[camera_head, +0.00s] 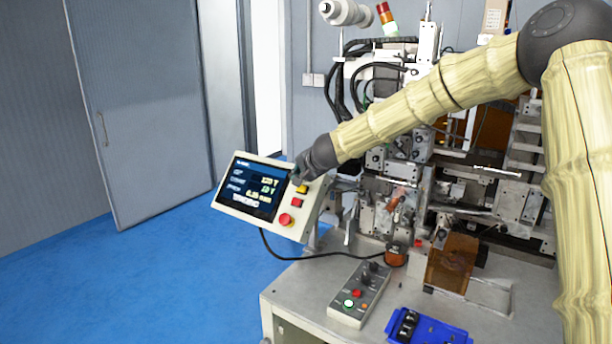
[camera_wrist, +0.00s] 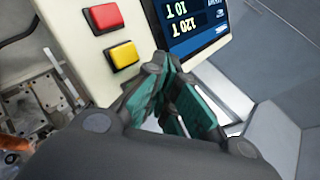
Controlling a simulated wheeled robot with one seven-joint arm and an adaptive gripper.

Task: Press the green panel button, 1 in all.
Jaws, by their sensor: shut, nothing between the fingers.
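The tilted control panel (camera_head: 262,195) shows a dark screen and a column of buttons at its right edge. A yellow button (camera_head: 302,188), a red square button (camera_head: 297,202) and a red round knob (camera_head: 285,219) are visible. My gripper (camera_head: 299,176) is shut and empty at the panel's upper right corner, just above the yellow button. In the wrist view, its fingers (camera_wrist: 166,84) are at the panel face beside the yellow button (camera_wrist: 124,54), with the red button (camera_wrist: 107,16) farther off. No green panel button shows; my gripper covers that corner. Contact cannot be told.
A small control box (camera_head: 358,295) with a green-lit button, a red button and knobs lies on the machine table. A blue tray (camera_head: 428,328) sits at the front. The winding machine (camera_head: 400,170) stands close behind my arm. Blue floor is clear at left.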

